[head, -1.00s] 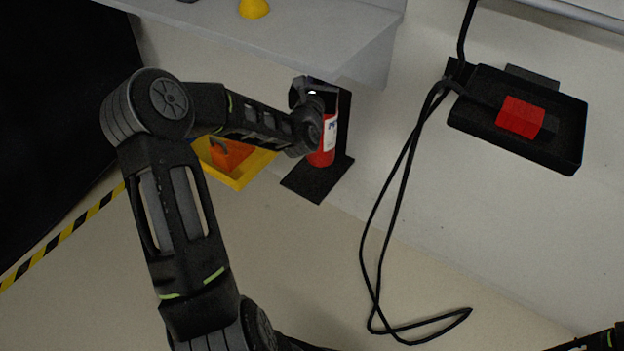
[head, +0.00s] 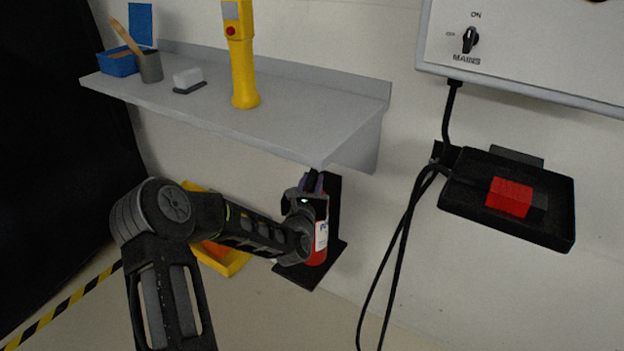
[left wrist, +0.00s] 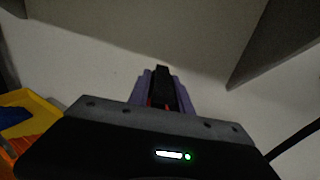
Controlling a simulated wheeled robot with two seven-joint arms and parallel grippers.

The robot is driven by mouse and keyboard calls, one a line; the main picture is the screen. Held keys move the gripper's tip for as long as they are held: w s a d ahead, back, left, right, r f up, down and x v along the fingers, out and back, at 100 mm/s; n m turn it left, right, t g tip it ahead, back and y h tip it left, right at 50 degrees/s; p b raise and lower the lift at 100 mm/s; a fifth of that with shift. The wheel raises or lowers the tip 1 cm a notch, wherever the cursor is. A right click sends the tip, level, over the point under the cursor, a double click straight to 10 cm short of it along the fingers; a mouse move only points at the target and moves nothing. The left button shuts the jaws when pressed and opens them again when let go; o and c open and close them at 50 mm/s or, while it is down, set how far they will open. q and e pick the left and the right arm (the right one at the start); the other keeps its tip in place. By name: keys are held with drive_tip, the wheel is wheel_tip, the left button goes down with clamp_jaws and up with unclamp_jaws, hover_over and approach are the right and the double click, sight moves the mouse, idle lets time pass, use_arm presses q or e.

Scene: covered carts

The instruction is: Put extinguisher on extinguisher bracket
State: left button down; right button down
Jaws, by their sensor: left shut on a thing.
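The red extinguisher (head: 318,250) with a white label stands upright at the black bracket (head: 334,212), over its dark base plate, below the right end of the grey shelf. My left gripper (head: 313,184) is shut on its top. In the left wrist view the fingers (left wrist: 160,92) are closed around a dark part with a little red beside it. The gripper hides much of the extinguisher, and I cannot tell whether its bottom touches the plate. My right gripper is not in view.
The grey shelf (head: 290,110) overhangs close above the gripper, bearing a yellow device (head: 242,60). A yellow bin (head: 233,262) is left of the bracket. A black tray (head: 460,195) with a red block (head: 509,197) and a hanging black cable (head: 401,235) are to the right.

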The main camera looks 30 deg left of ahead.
use_arm(q)
drive_tip(key=shift+r, duration=0.3)
drive_tip(key=shift+w+f+b, duration=0.1)
drive_tip(key=shift+f+b, duration=0.35)
drive_tip(key=shift+f, duration=1.45)
drive_tip(key=c, duration=1.2)
unclamp_jaws()
drive_tip(key=shift+f, duration=0.25)
drive_tip(key=shift+o, duration=0.2)
drive_tip(key=shift+s, duration=0.2)
drive_tip(key=p+v, duration=0.1)
drive_tip(key=v, duration=1.1)
